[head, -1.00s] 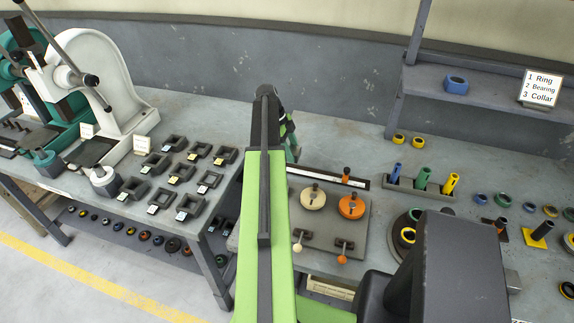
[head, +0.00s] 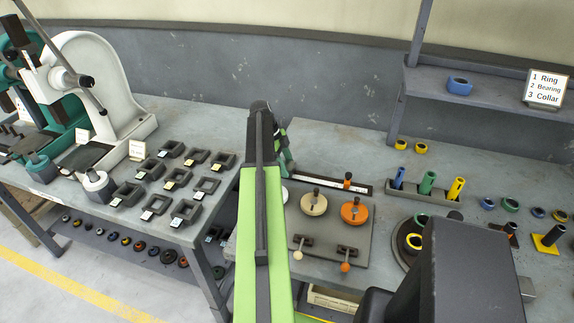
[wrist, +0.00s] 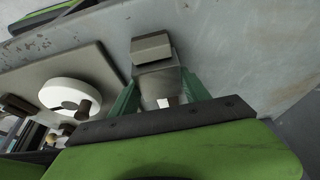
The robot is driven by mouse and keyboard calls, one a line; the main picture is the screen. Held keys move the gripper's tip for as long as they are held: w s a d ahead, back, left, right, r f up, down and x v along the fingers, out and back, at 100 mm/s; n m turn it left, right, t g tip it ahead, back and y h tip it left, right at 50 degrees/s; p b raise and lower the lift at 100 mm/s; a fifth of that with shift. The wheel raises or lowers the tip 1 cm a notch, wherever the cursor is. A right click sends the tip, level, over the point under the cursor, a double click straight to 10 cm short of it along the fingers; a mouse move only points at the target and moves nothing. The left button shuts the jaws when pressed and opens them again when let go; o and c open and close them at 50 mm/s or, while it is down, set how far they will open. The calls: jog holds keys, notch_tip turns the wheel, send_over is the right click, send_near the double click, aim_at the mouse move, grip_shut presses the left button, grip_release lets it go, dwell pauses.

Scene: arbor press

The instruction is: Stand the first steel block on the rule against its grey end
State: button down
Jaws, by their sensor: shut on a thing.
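My gripper (wrist: 160,84) shows in the wrist view with its two green fingers on either side of a grey steel block (wrist: 151,48). It is shut on the block, whose far end sticks out beyond the fingers over the grey bench top. In the head view my arm hides most of the gripper and the block. The rule (head: 322,181), a pale strip with dark edging, lies behind the fixture plate in the head view. Its left part is hidden behind my arm, so I cannot see its grey end there. I cannot tell whether the block touches the bench.
The fixture plate (head: 329,226) carries a cream wheel (head: 313,204), an orange wheel (head: 354,212) and two small levers. A rack (head: 426,195) with coloured sleeves stands to the right. Several dark trays and two presses occupy the left bench. A gap separates the benches.

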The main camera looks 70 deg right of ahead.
jog(key=c, duration=0.5)
grip_release()
jog(key=shift+w+r+p, duration=0.1)
jog(key=shift+r+p, duration=0.4)
jog(key=shift+p, duration=0.05)
jog(key=p+v, duration=1)
jog(key=v, duration=0.1)
jog(key=shift+r, duration=0.15)
